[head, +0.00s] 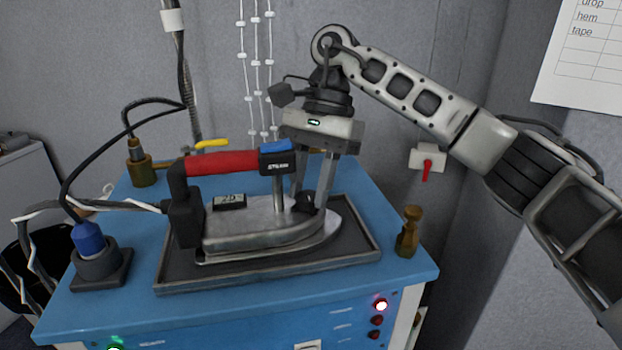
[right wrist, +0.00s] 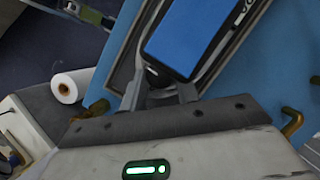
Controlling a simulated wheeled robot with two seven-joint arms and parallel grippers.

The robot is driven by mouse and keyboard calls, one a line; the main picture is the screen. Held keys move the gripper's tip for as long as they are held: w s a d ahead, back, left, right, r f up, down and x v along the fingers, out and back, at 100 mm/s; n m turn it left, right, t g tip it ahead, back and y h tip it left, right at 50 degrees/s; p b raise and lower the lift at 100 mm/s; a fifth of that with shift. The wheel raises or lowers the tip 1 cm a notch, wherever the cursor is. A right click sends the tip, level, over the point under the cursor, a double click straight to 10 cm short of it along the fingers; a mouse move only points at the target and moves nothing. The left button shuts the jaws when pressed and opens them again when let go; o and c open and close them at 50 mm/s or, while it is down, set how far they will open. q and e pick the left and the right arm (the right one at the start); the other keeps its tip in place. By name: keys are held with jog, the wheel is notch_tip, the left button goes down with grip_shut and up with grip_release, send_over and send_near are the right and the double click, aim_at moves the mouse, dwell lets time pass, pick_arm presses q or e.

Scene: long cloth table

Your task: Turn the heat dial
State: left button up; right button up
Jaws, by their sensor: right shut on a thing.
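A metal iron (head: 265,228) with a red handle (head: 222,162) and a blue-and-black front end (head: 277,157) sits flat in a dark tray (head: 268,280) on a blue table. The black heat dial (head: 305,201) is low on the iron's top, right of the metal post. My right gripper (head: 310,203) points down with its fingers on both sides of the dial, shut on it. In the right wrist view the fingers (right wrist: 159,95) close around a dark, shadowed knob, and the blue end (right wrist: 190,40) fills the space beyond. My left gripper is not in view.
A cord (head: 80,180) runs from the iron's left side. A red light (head: 381,305) glows on the table's front panel.

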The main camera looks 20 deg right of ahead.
jog(key=shift+n, duration=0.6)
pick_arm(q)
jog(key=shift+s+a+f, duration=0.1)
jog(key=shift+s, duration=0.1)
pick_arm(e)
jog(key=shift+h, duration=0.3)
jog(key=o, duration=1)
